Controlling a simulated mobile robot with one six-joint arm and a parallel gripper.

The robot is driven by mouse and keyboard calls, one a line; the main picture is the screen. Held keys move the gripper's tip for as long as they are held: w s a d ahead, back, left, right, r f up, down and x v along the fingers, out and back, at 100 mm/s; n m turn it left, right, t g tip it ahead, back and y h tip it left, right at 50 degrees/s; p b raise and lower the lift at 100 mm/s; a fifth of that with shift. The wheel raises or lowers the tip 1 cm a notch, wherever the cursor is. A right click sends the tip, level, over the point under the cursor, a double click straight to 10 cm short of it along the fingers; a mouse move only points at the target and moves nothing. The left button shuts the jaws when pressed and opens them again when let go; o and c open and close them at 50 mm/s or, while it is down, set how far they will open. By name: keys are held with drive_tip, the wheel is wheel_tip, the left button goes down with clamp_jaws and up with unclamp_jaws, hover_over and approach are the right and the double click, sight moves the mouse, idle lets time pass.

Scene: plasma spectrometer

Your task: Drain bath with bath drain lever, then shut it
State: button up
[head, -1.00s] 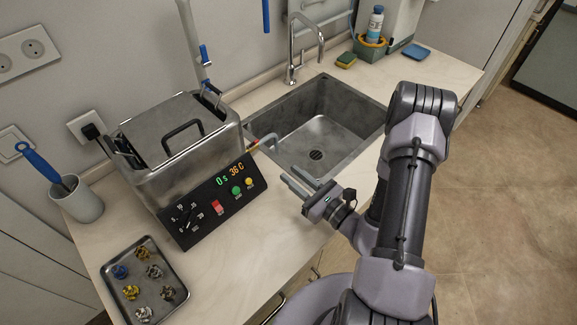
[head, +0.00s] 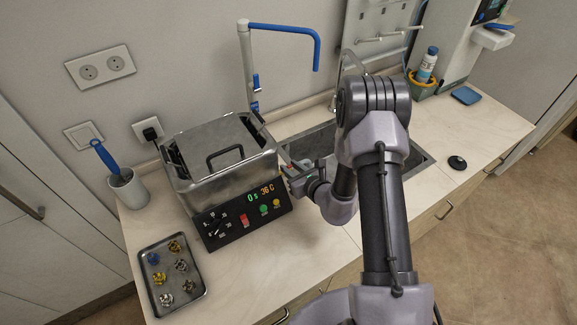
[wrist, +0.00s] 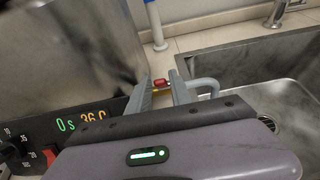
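The bath (head: 200,175) is a steel box with a closed lid and a black front panel showing 0 s and 36 C. Its drain lever (wrist: 160,83) is a small red handle on a brass fitting at the bath's right side, in the wrist view. A grey spout (wrist: 206,83) bends from it over the sink edge. My gripper (wrist: 164,90) has its fingers apart, with the red lever showing between the fingertips. I cannot tell whether they touch it. In the head view my gripper (head: 290,168) is close to the bath's right wall, and the lever is mostly hidden.
The sink (head: 312,146) lies right of the bath, partly behind my arm. A tray (head: 150,290) of several knobs and a grey cup (head: 130,190) stand at left. A black round object (head: 457,162) lies on the counter at right. The front counter is clear.

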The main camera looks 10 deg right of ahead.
drive_tip(key=shift+x, duration=0.9)
clamp_jaws()
drive_tip(key=shift+f+b, duration=0.15)
drive_tip(key=shift+b, duration=0.2)
drive_tip(key=b, duration=0.2)
drive_tip(key=f+t+b, duration=0.1)
drive_tip(key=b, duration=0.2)
drive_tip(key=shift+s+d+f, duration=0.15)
drive_tip(key=shift+s+f, duration=0.1)
drive_tip(key=shift+s+f+t+y+b, duration=0.25)
drive_tip(key=shift+t+b, duration=0.35)
drive_tip(key=shift+b, duration=0.6)
drive_tip(key=t+b, duration=0.1)
drive_tip(key=b, duration=0.3)
drive_tip(key=shift+s+r+y, duration=0.1)
drive_tip(key=shift+y, duration=0.15)
drive_tip(key=shift+s+d+r+t+b, duration=0.1)
drive_tip(key=shift+r+t+b, duration=0.1)
drive_tip(key=shift+t+b, duration=0.35)
drive_tip(key=shift+r, duration=0.2)
